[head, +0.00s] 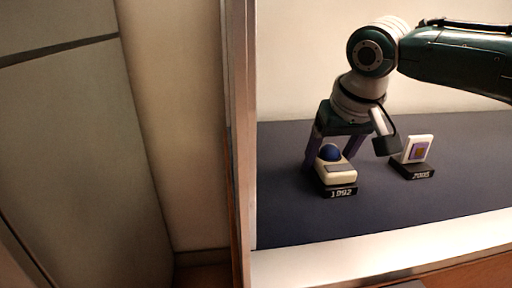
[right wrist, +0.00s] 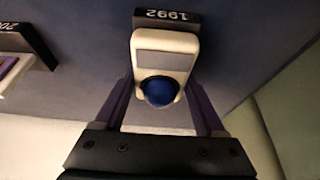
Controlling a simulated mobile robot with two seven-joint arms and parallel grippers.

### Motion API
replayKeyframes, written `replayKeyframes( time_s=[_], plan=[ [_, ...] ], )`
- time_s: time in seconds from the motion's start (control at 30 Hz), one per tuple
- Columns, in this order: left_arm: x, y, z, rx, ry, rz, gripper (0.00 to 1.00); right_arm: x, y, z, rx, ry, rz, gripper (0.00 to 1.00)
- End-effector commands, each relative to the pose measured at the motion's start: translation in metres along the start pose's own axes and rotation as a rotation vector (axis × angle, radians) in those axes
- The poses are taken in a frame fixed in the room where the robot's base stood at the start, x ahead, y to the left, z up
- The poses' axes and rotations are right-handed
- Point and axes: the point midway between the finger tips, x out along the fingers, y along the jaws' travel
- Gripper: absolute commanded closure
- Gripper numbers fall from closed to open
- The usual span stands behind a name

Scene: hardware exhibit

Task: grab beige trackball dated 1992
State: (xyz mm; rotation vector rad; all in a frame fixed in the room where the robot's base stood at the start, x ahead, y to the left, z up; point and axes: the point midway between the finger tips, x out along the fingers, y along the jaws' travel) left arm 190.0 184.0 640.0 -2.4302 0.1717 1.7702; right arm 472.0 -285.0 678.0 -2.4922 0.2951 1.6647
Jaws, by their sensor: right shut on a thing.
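The beige trackball (head: 337,170) with a blue ball sits on a dark stand marked 1992 (head: 340,191) on the dark blue display surface. In the right wrist view the trackball (right wrist: 165,52) shows with its ball toward my gripper, and the stand (right wrist: 167,18) beyond it. My right gripper (head: 330,158) comes down from above, its purple fingers on either side of the trackball. It also shows in the right wrist view (right wrist: 160,95), shut on the trackball near the ball end. Exact finger contact is hard to see. My left gripper is not in view.
A white and purple item (head: 418,149) on a dark stand marked 2005 (head: 412,170) stands close to the right of the trackball. A case edge (head: 240,150) runs upright at the left, and a pale front ledge (head: 380,240) borders the dark surface. The surface's right front is clear.

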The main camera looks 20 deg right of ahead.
Motion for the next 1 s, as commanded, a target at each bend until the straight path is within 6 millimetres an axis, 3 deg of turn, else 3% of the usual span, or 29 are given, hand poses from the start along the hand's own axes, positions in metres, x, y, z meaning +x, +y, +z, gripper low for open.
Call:
replayKeyframes(
  time_s=[0.07, 0.5, 0.77, 1.0],
  plan=[
    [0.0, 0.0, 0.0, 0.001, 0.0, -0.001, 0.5, 0.0, 0.0, 0.0, 0.0, 0.0, 0.0, 0.47],
    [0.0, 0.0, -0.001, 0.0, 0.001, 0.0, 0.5, 0.0, 0.0, 0.0, 0.0, 0.001, 0.0, 0.94],
    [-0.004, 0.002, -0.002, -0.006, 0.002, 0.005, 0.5, -0.006, 0.0, -0.003, 0.001, 0.002, 0.0, 0.95],
    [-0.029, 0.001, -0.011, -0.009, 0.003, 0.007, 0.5, -0.052, 0.0, -0.022, 0.001, 0.003, -0.002, 0.95]
  ],
)
